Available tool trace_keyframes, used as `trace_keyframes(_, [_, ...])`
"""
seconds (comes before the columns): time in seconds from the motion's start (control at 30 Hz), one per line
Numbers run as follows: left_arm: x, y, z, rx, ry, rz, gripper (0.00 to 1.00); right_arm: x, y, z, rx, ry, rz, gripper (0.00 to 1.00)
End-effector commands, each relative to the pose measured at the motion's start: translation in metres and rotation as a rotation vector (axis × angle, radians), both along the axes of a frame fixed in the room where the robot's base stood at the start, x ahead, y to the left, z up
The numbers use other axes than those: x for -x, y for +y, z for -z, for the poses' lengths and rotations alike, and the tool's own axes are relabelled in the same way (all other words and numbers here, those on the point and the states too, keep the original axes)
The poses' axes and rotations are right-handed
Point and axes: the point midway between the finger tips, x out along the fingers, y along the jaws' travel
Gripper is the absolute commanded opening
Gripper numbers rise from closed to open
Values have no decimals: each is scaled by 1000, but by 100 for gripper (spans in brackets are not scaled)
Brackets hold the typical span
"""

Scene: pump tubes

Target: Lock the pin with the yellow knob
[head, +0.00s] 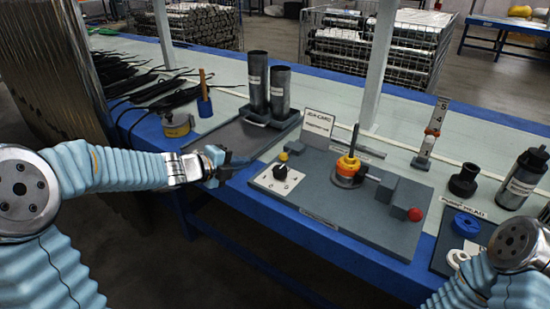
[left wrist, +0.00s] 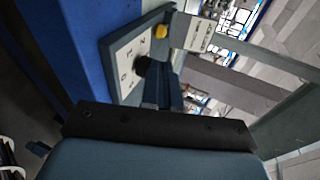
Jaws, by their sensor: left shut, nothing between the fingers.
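The yellow knob (head: 283,157) stands at the back of a small white plate (head: 268,182) on the left end of the grey fixture board (head: 340,220). A black knob (head: 280,172) is in front of it on the same plate. In the left wrist view, the yellow knob (left wrist: 160,31) is beyond the fingertips and the black knob (left wrist: 142,66) is partly hidden by them. My left gripper (head: 240,162) is shut and empty, left of the plate and apart from the yellow knob. In the left wrist view its fingers (left wrist: 167,78) are together. My right gripper is out of view.
An orange and yellow part (head: 348,166) sits mid-board beside a grey clamp block (head: 400,195) with a red ball (head: 416,214). A white sign (head: 318,122) stands behind the knobs. Two dark tubes (head: 257,82) stand on a tray behind my left gripper.

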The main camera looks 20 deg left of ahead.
Motion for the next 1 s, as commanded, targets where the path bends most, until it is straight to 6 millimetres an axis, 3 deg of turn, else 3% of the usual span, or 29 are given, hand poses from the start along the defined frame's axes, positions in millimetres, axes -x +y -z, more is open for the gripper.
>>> trace_keyframes(0.17, [-16,-10,10,1,2,2,0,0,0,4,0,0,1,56])
trace_keyframes(0.6, [-89,-50,43,3,3,2,0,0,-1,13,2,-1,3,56])
trace_keyframes(0.8, [-107,-60,51,2,2,1,0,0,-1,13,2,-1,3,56])
trace_keyframes(1.0, [-112,-62,53,2,1,-1,0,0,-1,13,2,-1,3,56])
